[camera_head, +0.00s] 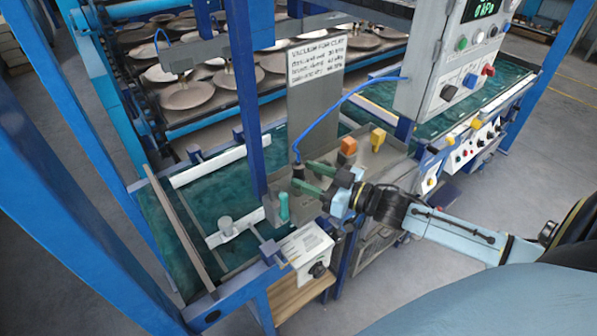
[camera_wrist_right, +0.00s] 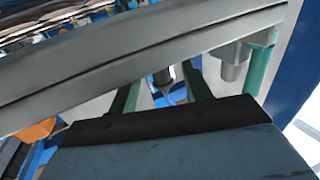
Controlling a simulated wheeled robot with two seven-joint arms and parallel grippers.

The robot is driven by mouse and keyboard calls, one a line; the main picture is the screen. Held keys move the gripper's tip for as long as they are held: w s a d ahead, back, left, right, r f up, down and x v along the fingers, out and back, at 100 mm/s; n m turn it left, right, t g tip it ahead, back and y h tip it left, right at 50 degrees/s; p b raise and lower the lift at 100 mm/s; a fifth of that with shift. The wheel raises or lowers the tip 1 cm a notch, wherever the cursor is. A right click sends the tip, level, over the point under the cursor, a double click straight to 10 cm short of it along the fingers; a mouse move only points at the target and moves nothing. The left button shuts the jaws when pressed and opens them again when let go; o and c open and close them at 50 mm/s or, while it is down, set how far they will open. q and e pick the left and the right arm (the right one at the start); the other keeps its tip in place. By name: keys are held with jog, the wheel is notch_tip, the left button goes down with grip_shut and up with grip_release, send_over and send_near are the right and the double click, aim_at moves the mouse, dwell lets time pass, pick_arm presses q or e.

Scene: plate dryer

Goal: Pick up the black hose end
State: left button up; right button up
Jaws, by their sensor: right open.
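The black hose end (camera_head: 298,171) hangs at the lower end of the blue hose (camera_head: 345,98), in front of the grey sign plate. My right gripper (camera_head: 306,177) comes in from the right. Its two green fingers are open, with their tips close to the hose end. In the right wrist view the fingers (camera_wrist_right: 160,90) are spread apart, and a small dark piece (camera_wrist_right: 163,77), likely the hose end, shows between them. A grey bar (camera_wrist_right: 150,50) crosses that view and hides the fingertips. I cannot tell if the fingers touch the hose end. My left gripper is not in view.
A teal fitting (camera_head: 283,206) stands left of my right gripper. The control box (camera_head: 440,70) hangs at upper right. A blue post (camera_head: 246,110) stands left of the sign plate (camera_head: 314,100).

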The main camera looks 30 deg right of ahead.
aim_at(298, 172)
jog(key=shift+x, duration=1.55)
jog(key=c, duration=1)
